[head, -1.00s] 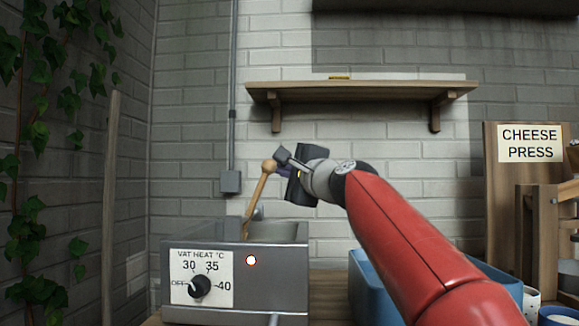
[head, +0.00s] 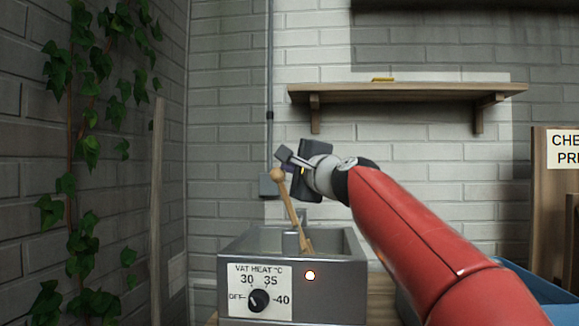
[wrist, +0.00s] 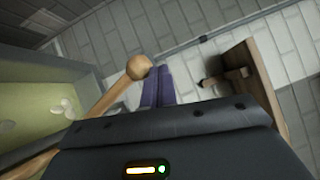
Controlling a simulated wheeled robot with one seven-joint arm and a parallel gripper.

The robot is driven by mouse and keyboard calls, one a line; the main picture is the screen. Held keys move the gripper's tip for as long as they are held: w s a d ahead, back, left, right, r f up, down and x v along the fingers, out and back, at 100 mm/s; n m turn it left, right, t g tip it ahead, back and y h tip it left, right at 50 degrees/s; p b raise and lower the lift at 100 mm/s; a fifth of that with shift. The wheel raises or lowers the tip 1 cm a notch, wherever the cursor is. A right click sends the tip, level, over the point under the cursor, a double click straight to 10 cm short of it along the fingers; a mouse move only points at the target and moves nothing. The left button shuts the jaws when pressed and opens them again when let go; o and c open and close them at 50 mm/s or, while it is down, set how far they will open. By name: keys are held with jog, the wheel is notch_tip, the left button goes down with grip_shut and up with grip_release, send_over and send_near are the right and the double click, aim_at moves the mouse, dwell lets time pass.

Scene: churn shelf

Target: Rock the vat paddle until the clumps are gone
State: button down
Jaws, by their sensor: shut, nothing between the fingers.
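The vat (head: 345,290) is a grey steel box with a heat dial on its front. Its wooden paddle (head: 293,212) stands in it, top tilted left. In the wrist view, the paddle (wrist: 112,95) ends in a round knob (wrist: 139,66). Several pale clumps (wrist: 64,107) lie in the yellow-green liquid (wrist: 40,125) at the left. My gripper (head: 284,154) is at the height of the paddle's top, just right of its knob. In the wrist view, its purple fingers (wrist: 158,85) are shut together and empty beside the handle; whether they touch it is unclear.
A wooden shelf (head: 408,92) hangs on the wall above right. A blue bin (head: 540,288) stands at lower right, partly behind my arm. Ivy (head: 88,150) and a wooden pole (head: 156,200) are at the left.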

jog(key=shift+a, duration=0.45)
dwell(0.4)
